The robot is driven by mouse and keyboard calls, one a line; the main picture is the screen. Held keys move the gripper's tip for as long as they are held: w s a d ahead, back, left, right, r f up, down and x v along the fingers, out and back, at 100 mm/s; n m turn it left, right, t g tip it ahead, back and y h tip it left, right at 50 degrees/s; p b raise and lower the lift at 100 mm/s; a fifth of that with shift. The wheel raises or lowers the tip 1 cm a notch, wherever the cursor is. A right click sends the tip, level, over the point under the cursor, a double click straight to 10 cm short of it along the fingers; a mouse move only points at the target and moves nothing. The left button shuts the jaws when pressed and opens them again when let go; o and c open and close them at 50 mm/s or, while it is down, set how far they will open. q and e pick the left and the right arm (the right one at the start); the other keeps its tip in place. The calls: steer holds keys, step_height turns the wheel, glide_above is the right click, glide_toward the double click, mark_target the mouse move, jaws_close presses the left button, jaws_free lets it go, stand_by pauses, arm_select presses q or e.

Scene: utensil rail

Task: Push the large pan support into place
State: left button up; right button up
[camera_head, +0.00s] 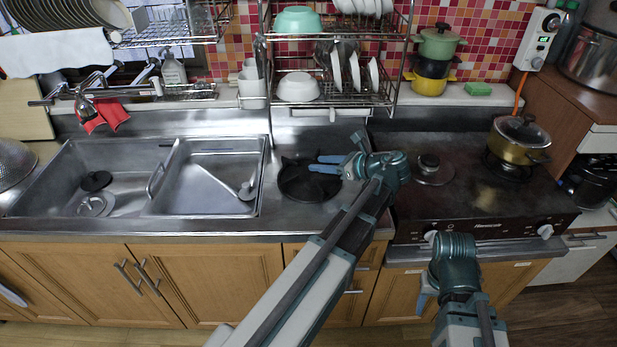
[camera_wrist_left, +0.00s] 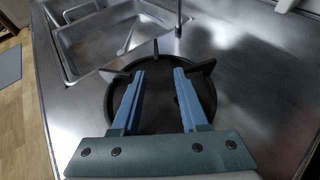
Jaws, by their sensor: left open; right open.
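The large pan support (camera_head: 300,186) is a round black piece with upright prongs. It lies on the steel counter between the sink and the stove. In the left wrist view the pan support (camera_wrist_left: 160,98) sits between and below my fingers, and its prongs show beyond the fingertips. My left gripper (camera_head: 327,164) is open over its right part; it is also seen in the left wrist view (camera_wrist_left: 165,70). Whether the fingers touch it I cannot tell. The left stove burner (camera_head: 429,172) is bare. My right gripper (camera_head: 423,292) hangs low in front of the stove, its fingers partly hidden.
A lidded yellow pot (camera_head: 519,141) stands on the right burner. The double sink (camera_head: 153,180) is to the left. A dish rack (camera_head: 335,104) hangs above the counter behind the pan support. The stove top (camera_head: 465,195) is otherwise clear.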

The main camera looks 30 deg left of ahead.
mark_target(297, 164)
arm_select(q)
steer(key=shift+b+x, duration=0.55)
steer(key=shift+x, duration=1.55)
steer(key=shift+s+a+f, duration=0.15)
steer(key=shift+a+f, duration=0.1)
steer(key=shift+a, duration=0.15)
steer(key=b+x, duration=0.2)
steer(key=x, duration=0.2)
steer(key=shift+s+a, duration=0.15)
steer(key=shift+s, duration=0.05)
jaws_close()
